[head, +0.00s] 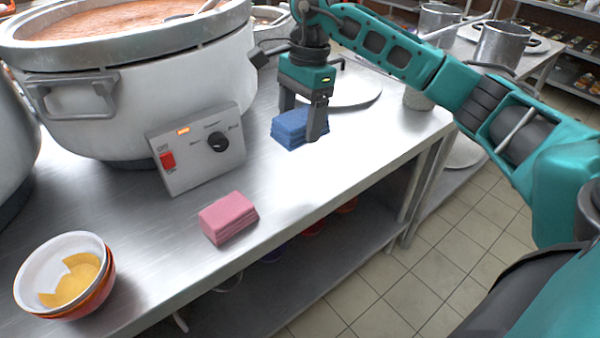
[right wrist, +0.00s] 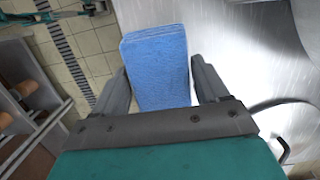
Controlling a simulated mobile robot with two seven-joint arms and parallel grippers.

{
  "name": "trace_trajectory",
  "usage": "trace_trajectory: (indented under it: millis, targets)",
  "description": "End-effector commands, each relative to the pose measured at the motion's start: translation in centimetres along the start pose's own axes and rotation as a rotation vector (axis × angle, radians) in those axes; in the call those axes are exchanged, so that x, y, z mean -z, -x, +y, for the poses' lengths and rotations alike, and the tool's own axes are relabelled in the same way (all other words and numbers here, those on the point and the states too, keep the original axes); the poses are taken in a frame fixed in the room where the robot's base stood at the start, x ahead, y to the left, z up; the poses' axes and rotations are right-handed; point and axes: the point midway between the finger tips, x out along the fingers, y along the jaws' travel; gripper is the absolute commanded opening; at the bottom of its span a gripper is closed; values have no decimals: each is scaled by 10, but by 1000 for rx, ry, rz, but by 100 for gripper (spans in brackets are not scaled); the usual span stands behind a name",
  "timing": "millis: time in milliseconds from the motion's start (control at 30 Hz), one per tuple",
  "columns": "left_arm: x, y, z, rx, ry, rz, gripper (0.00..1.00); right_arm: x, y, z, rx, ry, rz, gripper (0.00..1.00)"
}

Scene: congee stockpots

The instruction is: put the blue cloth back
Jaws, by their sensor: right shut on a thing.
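The blue cloth (head: 291,128) is a folded stack on the steel table, to the right of the large pot's control box. My right gripper (head: 303,126) reaches down over it with one finger on each side. In the right wrist view the blue cloth (right wrist: 157,68) sits between the two fingers (right wrist: 162,82), and the gripper is shut on it. I cannot tell whether the cloth is touching the table or just above it. My left gripper is not in view.
A folded pink cloth (head: 229,217) lies nearer on the steel table (head: 330,172). Stacked bowls (head: 64,275) stand at front left. The large pot (head: 150,85) with its control box (head: 197,148) fills the left. A round metal lid (head: 352,90) lies behind the gripper.

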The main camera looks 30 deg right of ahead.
Motion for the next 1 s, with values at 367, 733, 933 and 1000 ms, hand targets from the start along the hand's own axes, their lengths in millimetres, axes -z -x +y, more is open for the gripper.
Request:
trace_trajectory:
  millis: [367,733,933,1000]
  targets:
    - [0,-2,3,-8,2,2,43,12,-79,0,0,3,0,46]
    - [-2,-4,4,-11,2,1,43,17,-119,1,-3,3,-1,46]
    - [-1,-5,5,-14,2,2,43,19,-125,0,2,4,0,46]
    - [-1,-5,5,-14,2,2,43,19,-125,0,2,4,0,46]
